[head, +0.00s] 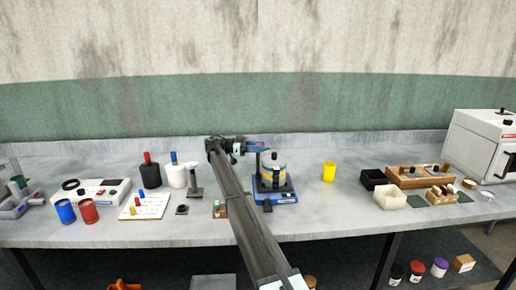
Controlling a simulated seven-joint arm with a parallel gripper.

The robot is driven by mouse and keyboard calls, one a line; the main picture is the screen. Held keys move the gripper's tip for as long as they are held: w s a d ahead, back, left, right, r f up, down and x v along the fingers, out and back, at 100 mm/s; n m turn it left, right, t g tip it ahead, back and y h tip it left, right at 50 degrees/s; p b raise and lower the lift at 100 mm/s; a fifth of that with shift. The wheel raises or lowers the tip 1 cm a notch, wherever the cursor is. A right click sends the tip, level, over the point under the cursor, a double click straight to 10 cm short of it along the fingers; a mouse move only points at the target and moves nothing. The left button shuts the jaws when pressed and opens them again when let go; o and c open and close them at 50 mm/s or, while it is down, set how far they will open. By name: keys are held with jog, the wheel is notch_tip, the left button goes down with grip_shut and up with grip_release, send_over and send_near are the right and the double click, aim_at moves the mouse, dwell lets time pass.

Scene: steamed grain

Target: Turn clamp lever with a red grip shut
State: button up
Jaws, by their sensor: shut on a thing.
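A clamp device with a blue base (285,198) stands near the middle of the bench. It holds a round grey pot with a yellow band (272,170). The jaws and most of the red grip are small and partly hidden, and the lever's exact angle is hard to tell. My arm crosses the bench front just left of the device.
Black and white bottles (176,176) and a stand are at left. Bench is clear around the yellow cup.

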jog(key=shift+g, duration=0.3)
jog(key=o, duration=0.9)
notch_tip(320, 180, up, 10)
dwell(0.4)
jog(key=shift+o, duration=0.3)
